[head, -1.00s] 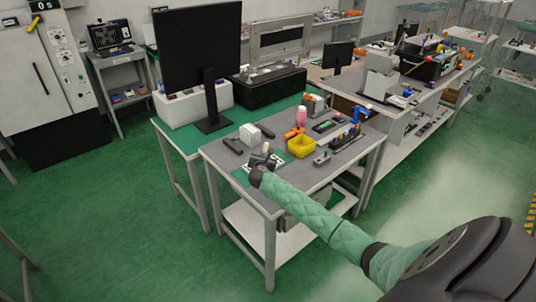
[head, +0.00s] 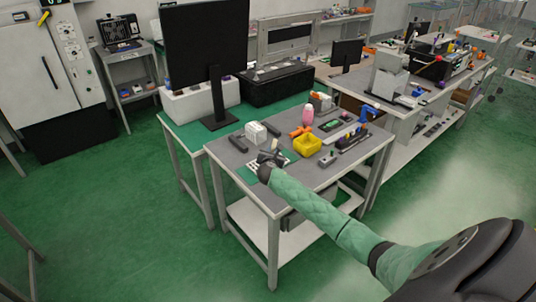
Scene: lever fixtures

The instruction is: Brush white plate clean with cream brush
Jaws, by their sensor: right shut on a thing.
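My right gripper (head: 271,157) is over the near left part of the grey workbench (head: 226,150). It is shut on the cream brush (head: 275,145), whose pale top sticks up above the jaws. The white plate (head: 284,161) lies on the bench under and beside the gripper, partly hidden by it. I cannot tell whether the bristles touch the plate. My left gripper is not in view.
A white block (head: 256,132) and dark tools stand behind the gripper. A black monitor (head: 203,45) stands at the back.

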